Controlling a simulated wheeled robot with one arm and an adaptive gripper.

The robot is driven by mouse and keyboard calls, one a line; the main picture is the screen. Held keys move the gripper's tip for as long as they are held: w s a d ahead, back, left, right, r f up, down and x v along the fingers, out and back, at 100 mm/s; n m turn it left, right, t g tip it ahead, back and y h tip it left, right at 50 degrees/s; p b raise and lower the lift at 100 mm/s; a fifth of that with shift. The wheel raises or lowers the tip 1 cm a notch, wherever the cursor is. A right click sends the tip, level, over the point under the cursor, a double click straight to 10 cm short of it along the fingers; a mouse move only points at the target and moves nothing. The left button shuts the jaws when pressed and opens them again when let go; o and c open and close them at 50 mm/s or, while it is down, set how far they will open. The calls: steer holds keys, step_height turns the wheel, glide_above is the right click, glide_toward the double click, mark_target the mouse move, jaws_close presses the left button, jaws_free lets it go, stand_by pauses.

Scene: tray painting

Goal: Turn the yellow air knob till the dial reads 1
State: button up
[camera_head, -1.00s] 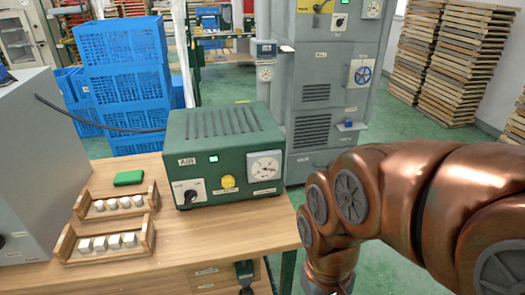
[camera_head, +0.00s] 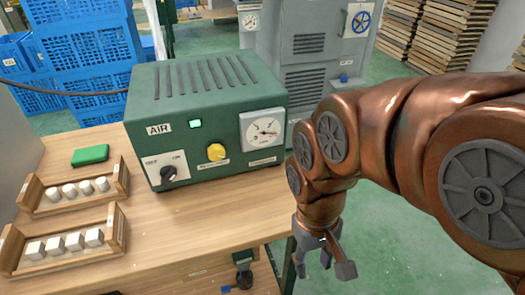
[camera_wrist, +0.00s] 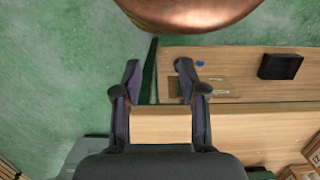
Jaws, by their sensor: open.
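The yellow air knob (camera_head: 216,152) sits on the front of the green box (camera_head: 205,90) labelled AIR, which stands on the wooden bench. The white dial (camera_head: 263,129) is on the same front, right of the knob. Its needle shows, but its numbers are too small to read. My gripper (camera_head: 322,268) hangs beside the bench's right front corner, right of and lower than the knob, apart from the box. Its fingers are spread and empty; they also show in the wrist view (camera_wrist: 159,80). The knob is not visible in the wrist view.
A black switch (camera_head: 168,172) and a lit green lamp (camera_head: 195,124) are left of the knob. Two wooden trays (camera_head: 118,232) with white blocks and a green block (camera_head: 90,155) stand at left. A grey cabinet (camera_head: 305,45) is behind. The bench before the box is clear.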

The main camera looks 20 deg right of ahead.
steer(key=s+f+g+b, duration=0.1)
steer(key=s+f+b, duration=0.2)
steer(key=f+b, duration=1.9)
step_height(320, 180, down, 4)
steer(key=shift+a+f+g+b, duration=0.1)
steer(key=shift+a+g+b, duration=0.15)
steer(key=shift+g+b, duration=0.15)
steer(key=shift+d, duration=0.15)
